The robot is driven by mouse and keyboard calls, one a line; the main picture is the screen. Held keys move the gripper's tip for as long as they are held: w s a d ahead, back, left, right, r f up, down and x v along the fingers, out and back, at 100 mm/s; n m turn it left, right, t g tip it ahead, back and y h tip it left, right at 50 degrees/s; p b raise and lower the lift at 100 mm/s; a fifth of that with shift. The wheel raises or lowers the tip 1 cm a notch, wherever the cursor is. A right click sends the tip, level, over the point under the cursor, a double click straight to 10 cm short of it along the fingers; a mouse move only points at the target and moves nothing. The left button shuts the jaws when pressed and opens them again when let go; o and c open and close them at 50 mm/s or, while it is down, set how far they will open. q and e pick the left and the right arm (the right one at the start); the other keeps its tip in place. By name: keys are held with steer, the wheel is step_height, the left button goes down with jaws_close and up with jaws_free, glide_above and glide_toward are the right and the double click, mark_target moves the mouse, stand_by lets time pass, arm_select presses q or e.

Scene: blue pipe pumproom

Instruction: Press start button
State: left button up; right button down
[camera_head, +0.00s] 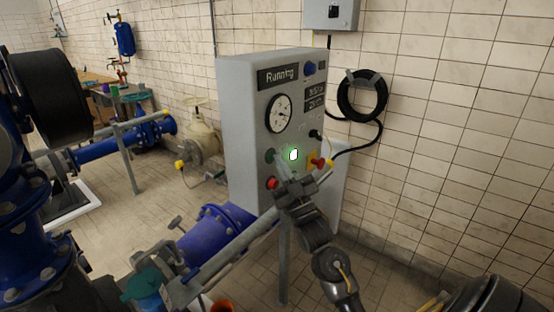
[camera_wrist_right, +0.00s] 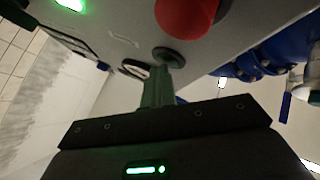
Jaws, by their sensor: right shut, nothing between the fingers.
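The grey control cabinet (camera_head: 237,130) stands mid-picture in the head view. Its front has a "Running" sign, a dial, a lit green lamp (camera_head: 293,154), a dark green round button (camera_head: 269,156) and a red button (camera_head: 272,183). My right gripper (camera_head: 281,165) is shut and empty, with its fingertips at the dark green button. In the right wrist view the shut fingers (camera_wrist_right: 160,82) reach the dark round button (camera_wrist_right: 168,56). The tips overlap it; the exact contact is hard to see. The red button (camera_wrist_right: 187,14) is close beside. My left gripper is not in view.
A red-and-yellow knob (camera_head: 320,163) sits to the right on the panel, close to my right gripper. A black hose coil (camera_head: 362,96) hangs on the tiled wall. Blue pipes (camera_head: 217,232) and a grey rail (camera_head: 235,245) lie below and left.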

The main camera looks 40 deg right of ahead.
steer(key=shift+s, duration=0.15)
steer(key=shift+s+d, duration=0.1)
steer(key=shift+s, duration=0.15)
steer(key=s, duration=0.2)
steer(key=s+d+p, duration=0.1)
steer(key=s, duration=0.2)
steer(key=shift+s+d, duration=0.35)
stand_by(0.8)
